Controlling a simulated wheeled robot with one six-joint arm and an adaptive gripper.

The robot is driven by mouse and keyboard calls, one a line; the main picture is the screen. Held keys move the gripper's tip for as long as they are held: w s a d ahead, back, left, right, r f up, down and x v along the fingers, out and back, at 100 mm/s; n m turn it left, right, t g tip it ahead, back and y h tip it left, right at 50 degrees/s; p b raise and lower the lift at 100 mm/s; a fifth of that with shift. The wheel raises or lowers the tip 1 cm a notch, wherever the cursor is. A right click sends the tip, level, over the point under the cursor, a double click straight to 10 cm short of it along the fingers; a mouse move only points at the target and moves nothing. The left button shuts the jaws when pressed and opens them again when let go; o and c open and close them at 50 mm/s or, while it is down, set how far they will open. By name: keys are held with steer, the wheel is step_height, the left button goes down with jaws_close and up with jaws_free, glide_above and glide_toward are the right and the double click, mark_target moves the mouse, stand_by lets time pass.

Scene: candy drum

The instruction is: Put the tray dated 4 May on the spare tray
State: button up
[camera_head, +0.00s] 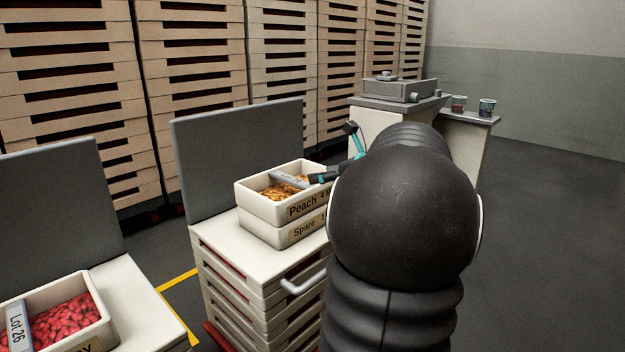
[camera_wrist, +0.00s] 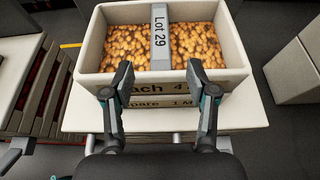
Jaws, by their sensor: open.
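The peach tray (camera_head: 266,210) is a white tray of orange candies, labelled "Peach 4 M…", the rest of its date hidden. It sits on top of the spare tray (camera_head: 272,236), labelled "Spare 1…", and the two look stacked and level. In the wrist view the peach tray (camera_wrist: 95,45) fills the top, with a grey "Lot 29" bar (camera_wrist: 160,38) across it. The spare tray shows as a thin strip below it (camera_wrist: 160,103). My gripper (camera_wrist: 163,85) is open, its two fingers apart at the peach tray's near wall. I cannot tell whether they touch it.
The stack stands on a white cart top (camera_head: 215,245) with a grey back panel (camera_head: 240,155) and a handle (camera_head: 303,283). Another cart at lower left holds a tray of red candies (camera_head: 105,335), "Lot 26". A counter with two cups stands behind. The floor at right is clear.

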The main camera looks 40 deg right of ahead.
steer(key=shift+s, duration=0.15)
steer(key=s+a+f+n+g+y, duration=0.1)
steer(key=a+f+n+g, duration=0.15)
steer(key=a+n, duration=0.75)
steer(key=s+a+f+n+g+y, duration=0.1)
steer(key=s+a+f+n+g, duration=0.2)
steer(key=a, duration=1.3)
steer(key=s+a+f+n+g+h, duration=0.1)
steer(key=s+a+f+n, duration=0.2)
steer(key=s+a+n, duration=0.3)
steer(key=s+a+f+n+g+h, duration=0.1)
steer(key=s+a+f+n, duration=0.3)
steer(key=n, duration=1.2)
steer(key=s+a+h, duration=0.1)
steer(key=s+a, duration=0.2)
steer(key=s, duration=0.2)
steer(key=shift+s, duration=0.1)
steer(key=c, duration=0.3)
steer(key=shift+d, duration=0.1)
